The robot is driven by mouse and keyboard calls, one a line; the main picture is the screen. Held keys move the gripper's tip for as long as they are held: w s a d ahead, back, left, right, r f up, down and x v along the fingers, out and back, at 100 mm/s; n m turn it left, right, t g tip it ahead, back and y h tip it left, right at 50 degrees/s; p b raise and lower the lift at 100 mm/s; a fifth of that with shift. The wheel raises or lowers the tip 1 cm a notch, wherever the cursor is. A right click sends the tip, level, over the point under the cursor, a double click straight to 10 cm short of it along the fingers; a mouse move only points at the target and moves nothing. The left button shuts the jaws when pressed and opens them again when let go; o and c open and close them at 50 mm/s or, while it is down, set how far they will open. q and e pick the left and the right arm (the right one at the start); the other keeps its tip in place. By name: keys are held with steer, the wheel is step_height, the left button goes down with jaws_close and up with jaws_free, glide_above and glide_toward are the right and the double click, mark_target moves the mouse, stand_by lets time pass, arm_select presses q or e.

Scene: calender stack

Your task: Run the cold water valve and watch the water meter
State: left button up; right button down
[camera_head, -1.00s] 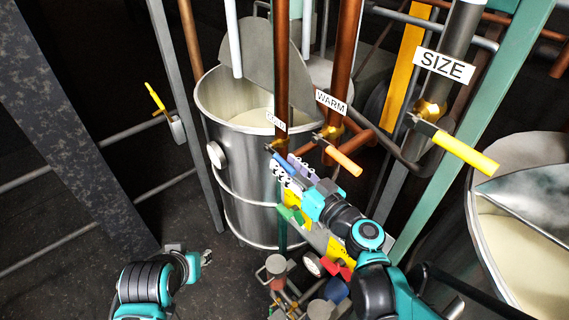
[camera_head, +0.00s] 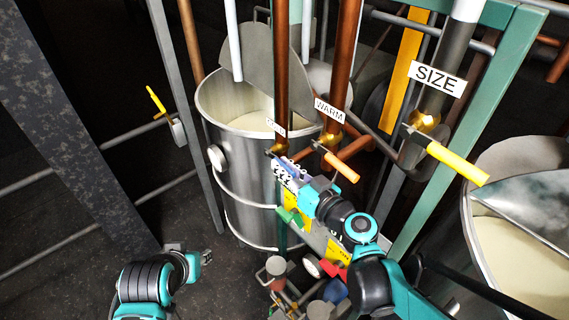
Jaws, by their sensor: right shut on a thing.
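The cold valve (camera_head: 276,150) sits on a copper pipe (camera_head: 281,70), under a small tag that is partly hidden and hard to read. Its blue handle (camera_head: 291,168) points down and right. My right gripper (camera_head: 299,180) is shut on this handle, and its fingers cover part of it. White tiles with black digits (camera_head: 283,177), which look like the water meter's counter, show beside the gripper, partly covered by it. My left gripper (camera_head: 207,257) hangs low at the left, away from the valve; it is too small to tell if open or shut.
The WARM valve's orange handle (camera_head: 342,166) is close to the right of my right gripper. The SIZE valve has a yellow handle (camera_head: 457,163). A steel vat (camera_head: 240,190) stands behind; another vat (camera_head: 473,245) is at right. Pipes and fittings (camera_head: 290,295) crowd below.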

steer(key=shift+r, duration=0.15)
steer(key=c, duration=1.5)
jaws_free()
steer(key=shift+w, duration=0.1)
steer(key=v, duration=1.2)
steer(key=shift+r, duration=0.25)
